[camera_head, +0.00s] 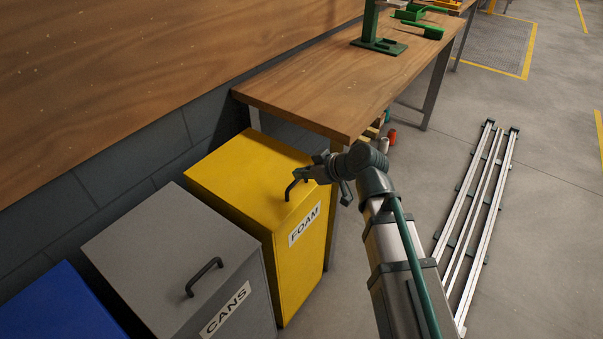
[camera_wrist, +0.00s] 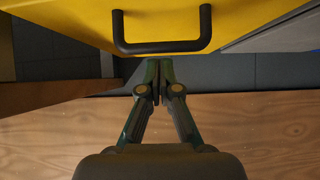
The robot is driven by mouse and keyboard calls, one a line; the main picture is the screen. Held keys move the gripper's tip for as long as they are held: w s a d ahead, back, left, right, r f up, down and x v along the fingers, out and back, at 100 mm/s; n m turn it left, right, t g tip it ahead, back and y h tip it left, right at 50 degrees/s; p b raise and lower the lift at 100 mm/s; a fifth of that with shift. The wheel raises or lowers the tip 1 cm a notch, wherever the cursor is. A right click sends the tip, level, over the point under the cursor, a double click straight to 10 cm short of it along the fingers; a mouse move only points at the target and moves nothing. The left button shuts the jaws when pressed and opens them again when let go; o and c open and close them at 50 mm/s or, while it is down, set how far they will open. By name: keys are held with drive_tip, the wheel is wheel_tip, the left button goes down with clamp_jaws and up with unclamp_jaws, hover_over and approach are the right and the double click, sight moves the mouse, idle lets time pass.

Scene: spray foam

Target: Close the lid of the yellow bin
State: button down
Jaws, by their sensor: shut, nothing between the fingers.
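The yellow bin (camera_head: 307,265) stands between the grey bin and the workbench, with a FOAM label on its front. Its yellow lid (camera_head: 235,170) looks flat on top of the bin, with no gap that I can see. The lid's black handle (camera_head: 289,190) is near its front edge. My gripper (camera_head: 303,173) is shut and empty, right by the handle, at the lid's front right part. In the wrist view the handle (camera_wrist: 162,46) hangs just above my fingertips (camera_wrist: 160,66); I cannot tell whether they touch it.
A grey CANS bin (camera_head: 175,255) and a blue bin (camera_head: 55,305) stand to the left, against the wall. A wooden workbench (camera_head: 310,95) is behind and to the right. Metal rails (camera_head: 475,215) lie on the floor at right. The floor around them is open.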

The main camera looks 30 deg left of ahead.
drive_tip(key=s+d+r, duration=0.1)
drive_tip(key=d, duration=0.8)
drive_tip(key=shift+r, duration=0.2)
drive_tip(key=s+d+f+m+g+h+p, duration=0.15)
drive_tip(key=d+f+m+h, duration=0.35)
drive_tip(key=d+f, duration=0.7)
drive_tip(key=s+d+f+m+h+p, duration=0.25)
drive_tip(key=d+f+m, duration=0.5)
drive_tip(key=f, duration=0.85)
drive_tip(key=s+d+f+m+g+h+p, duration=0.2)
drive_tip(key=s+d+f+g+h+p, duration=0.1)
drive_tip(key=s+d+f, duration=0.75)
drive_tip(key=s+d+f+g+p, duration=0.1)
drive_tip(key=s+d, duration=0.3)
drive_tip(key=s, duration=0.4)
drive_tip(key=s+d+f+m+g+p, duration=0.1)
drive_tip(key=s+d+g+p, duration=0.1)
drive_tip(key=s, duration=0.6)
drive_tip(key=shift+s+d+f+g, duration=0.3)
drive_tip(key=shift+d+g, duration=0.15)
drive_tip(key=shift+d, duration=0.6)
